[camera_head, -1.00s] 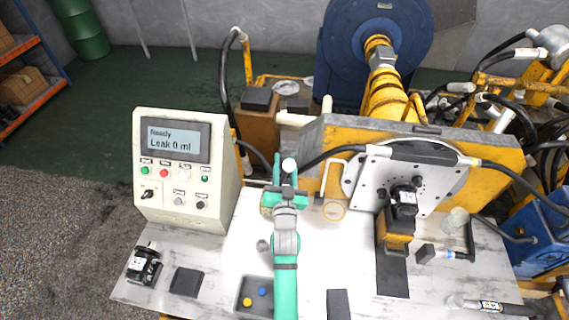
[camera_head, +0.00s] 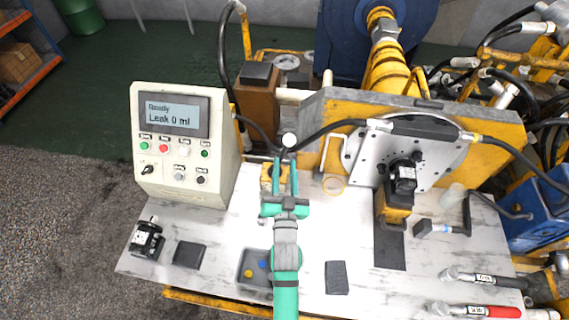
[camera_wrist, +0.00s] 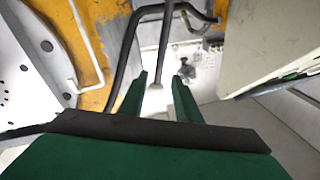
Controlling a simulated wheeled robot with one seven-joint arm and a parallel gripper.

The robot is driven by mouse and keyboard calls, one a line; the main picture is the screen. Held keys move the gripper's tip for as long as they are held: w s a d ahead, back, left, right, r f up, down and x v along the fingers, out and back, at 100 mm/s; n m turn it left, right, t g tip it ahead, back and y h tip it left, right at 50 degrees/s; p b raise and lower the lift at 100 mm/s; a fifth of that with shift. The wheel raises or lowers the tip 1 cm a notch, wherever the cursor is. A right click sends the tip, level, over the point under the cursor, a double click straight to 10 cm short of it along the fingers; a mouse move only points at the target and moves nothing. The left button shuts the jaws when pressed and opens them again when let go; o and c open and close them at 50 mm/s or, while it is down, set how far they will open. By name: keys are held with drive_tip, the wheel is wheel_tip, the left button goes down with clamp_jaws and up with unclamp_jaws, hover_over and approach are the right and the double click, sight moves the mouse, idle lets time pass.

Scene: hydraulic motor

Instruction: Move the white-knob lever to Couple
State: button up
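The lever's white round knob (camera_head: 289,140) stands near the middle of the head view, at the left end of the yellow-framed test bench. In the wrist view a dark rod (camera_wrist: 165,45) runs down toward the gap between my fingers, with a pale end there; I cannot tell whether this is the lever. My green gripper (camera_head: 285,160) reaches up to just below the knob in the head view. Its two fingers are apart in the wrist view (camera_wrist: 160,88), with nothing clearly held. The lever's lower part is hidden, and a Couple label is not readable.
The control box (camera_head: 182,145) stands close to the left, its screen reading "Ready, Leak 0 ml". A black hose (camera_head: 325,130) passes beside the knob. The motor flange (camera_head: 410,160) is at the right. A small tray (camera_head: 243,268) and dark blocks lie on the white table (camera_head: 215,230).

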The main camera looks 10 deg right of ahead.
sight(283, 153)
drive_tip(key=c, duration=0.5)
drive_tip(key=w+a+f+n+g, duration=0.1)
drive_tip(key=a, duration=0.1)
drive_tip(key=w+a+f+n, duration=0.1)
drive_tip(key=w+a+n, duration=0.1)
drive_tip(key=a, duration=0.1)
drive_tip(key=w+a+f+n+g+y, duration=0.1)
drive_tip(key=a+f+n, duration=0.1)
drive_tip(key=shift+w+a+g, duration=0.2)
drive_tip(key=shift+w+g, duration=0.1)
drive_tip(key=shift+w, duration=0.05)
clamp_jaws()
drive_tip(key=w+a+f+n+g+h, duration=0.2)
drive_tip(key=a+n+g, duration=0.1)
drive_tip(key=a+n, duration=0.1)
drive_tip(key=s+a+r+g+h, duration=0.3)
drive_tip(key=s+r+h, duration=0.4)
drive_tip(key=r+h, duration=0.25)
drive_tip(key=s+d+x, duration=0.1)
drive_tip(key=s+x, duration=0.1)
drive_tip(key=x, duration=1)
drive_tip(key=shift+d+n, duration=0.4)
drive_tip(key=shift+d, duration=0.25)
